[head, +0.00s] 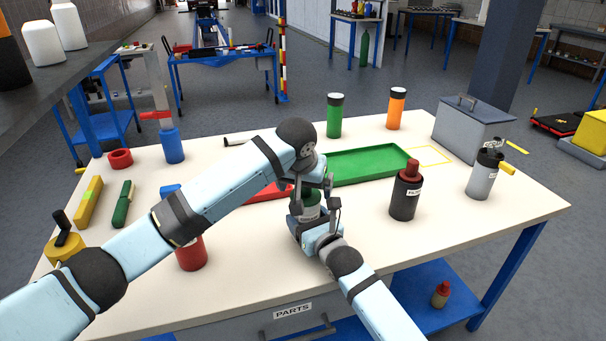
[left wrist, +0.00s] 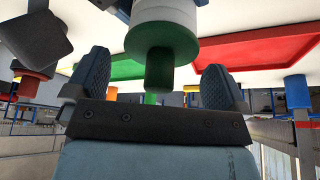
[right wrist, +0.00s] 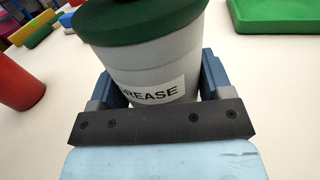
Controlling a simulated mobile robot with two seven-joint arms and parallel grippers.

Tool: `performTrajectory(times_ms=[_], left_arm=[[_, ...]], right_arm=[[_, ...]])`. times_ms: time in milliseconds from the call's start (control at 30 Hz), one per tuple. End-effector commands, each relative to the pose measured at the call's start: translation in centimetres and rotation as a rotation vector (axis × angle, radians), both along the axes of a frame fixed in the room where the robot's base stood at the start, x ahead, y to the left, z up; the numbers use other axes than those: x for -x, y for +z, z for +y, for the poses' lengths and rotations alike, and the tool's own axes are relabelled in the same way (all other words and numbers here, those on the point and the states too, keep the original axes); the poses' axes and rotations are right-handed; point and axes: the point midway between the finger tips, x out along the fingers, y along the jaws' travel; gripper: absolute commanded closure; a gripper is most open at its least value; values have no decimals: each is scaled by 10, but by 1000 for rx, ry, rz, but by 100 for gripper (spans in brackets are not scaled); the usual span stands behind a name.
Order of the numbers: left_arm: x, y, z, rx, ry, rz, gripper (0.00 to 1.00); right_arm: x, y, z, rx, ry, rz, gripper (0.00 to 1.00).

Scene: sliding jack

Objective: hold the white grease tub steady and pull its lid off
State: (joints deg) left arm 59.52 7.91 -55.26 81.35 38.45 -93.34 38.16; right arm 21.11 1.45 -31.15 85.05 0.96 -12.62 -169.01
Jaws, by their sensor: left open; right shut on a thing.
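The white grease tub (right wrist: 150,65), light grey-white with a GREASE label partly cut off, stands upright on the workbench (head: 465,220). Its dark green lid (right wrist: 140,28) sits on top. My right gripper (right wrist: 160,88) is shut on the tub's body, one finger on each side. My left gripper (head: 314,188) points down just above the tub, open. In the left wrist view, the lid (left wrist: 160,38) and its round knob (left wrist: 158,70) show between the spread left fingers, apart from both. In the head view the grippers mostly hide the tub.
A green tray (head: 370,166) lies behind the tub, and a red tray (head: 262,195) beside it is partly hidden by my left arm. A dark bottle with a red top (head: 405,192) stands to the right. A red cylinder (head: 191,253) stands to the left. The front right of the bench is clear.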

Motion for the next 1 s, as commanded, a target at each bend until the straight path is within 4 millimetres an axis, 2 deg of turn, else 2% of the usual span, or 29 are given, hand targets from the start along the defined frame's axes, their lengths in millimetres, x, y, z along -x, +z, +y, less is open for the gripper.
performTrajectory(times_ms=[133, 433, 633, 1000], left_arm=[[-3, -8, -1, 1, 0, 0, 0], [-4, -10, -1, 1, -1, -1, 0], [-4, -10, -1, 1, -1, -1, 46], [-4, -7, -1, 1, -1, -1, 46]], right_arm=[[0, 0, 0, 0, 0, 0, 58], [0, 0, 0, 0, 0, 0, 58], [0, 0, 0, 0, 0, 0, 58], [0, 0, 0, 0, 0, 0, 58]])
